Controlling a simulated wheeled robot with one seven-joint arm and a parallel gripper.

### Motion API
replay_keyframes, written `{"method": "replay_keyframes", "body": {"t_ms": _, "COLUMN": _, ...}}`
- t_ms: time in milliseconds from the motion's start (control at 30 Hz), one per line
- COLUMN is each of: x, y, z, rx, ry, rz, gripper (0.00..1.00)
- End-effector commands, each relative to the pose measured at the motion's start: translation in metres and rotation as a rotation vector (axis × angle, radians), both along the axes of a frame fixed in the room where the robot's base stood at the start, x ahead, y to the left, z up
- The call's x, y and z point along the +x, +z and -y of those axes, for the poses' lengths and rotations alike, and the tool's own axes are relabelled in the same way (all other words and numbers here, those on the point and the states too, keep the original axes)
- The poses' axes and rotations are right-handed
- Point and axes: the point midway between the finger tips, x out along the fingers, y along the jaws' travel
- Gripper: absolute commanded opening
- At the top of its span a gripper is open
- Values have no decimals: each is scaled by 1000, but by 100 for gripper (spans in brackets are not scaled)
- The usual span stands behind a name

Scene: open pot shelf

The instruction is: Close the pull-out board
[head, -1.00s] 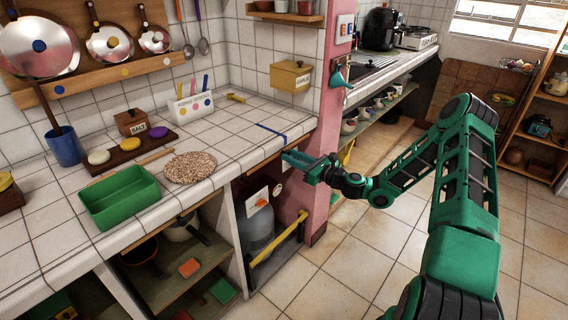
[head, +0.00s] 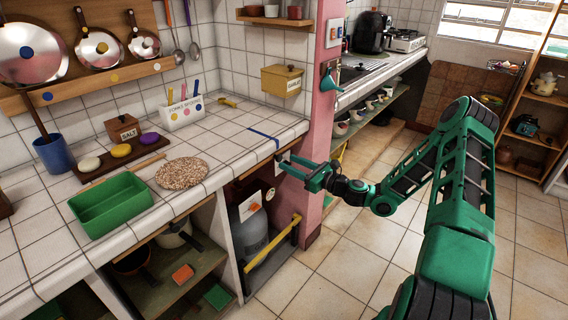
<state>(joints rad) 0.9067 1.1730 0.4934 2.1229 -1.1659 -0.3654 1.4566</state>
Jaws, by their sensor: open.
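The pull-out board seems to be the thin brown wooden edge (head: 255,172) just under the worktop, above the gas cylinder bay. Only a narrow strip of it shows, and how far it stands out is hard to tell. My green gripper (head: 294,165) is open at the right end of that strip, beside the pink pillar, its fingers pointing left toward the counter front. No object shows between the fingers. Whether a fingertip touches the board cannot be told.
The tiled counter (head: 225,150) holds a green tray (head: 110,203), a speckled round mat (head: 182,173) and a salt box (head: 124,127). A grey gas cylinder (head: 252,222) stands below behind a yellow bar (head: 272,244). The pink pillar (head: 318,120) is close to my gripper. The floor in front is clear.

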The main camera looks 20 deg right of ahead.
Motion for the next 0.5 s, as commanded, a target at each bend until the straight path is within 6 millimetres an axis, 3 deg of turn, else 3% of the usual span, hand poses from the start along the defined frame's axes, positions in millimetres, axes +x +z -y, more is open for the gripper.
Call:
{"method": "replay_keyframes", "body": {"t_ms": 233, "x": -39, "y": -1, "z": 24, "rx": 2, "ry": -3, "rz": -2, "gripper": 42}}
{"method": "replay_keyframes", "body": {"t_ms": 500, "x": -58, "y": -1, "z": 35, "rx": 1, "ry": -1, "rz": -1, "gripper": 42}}
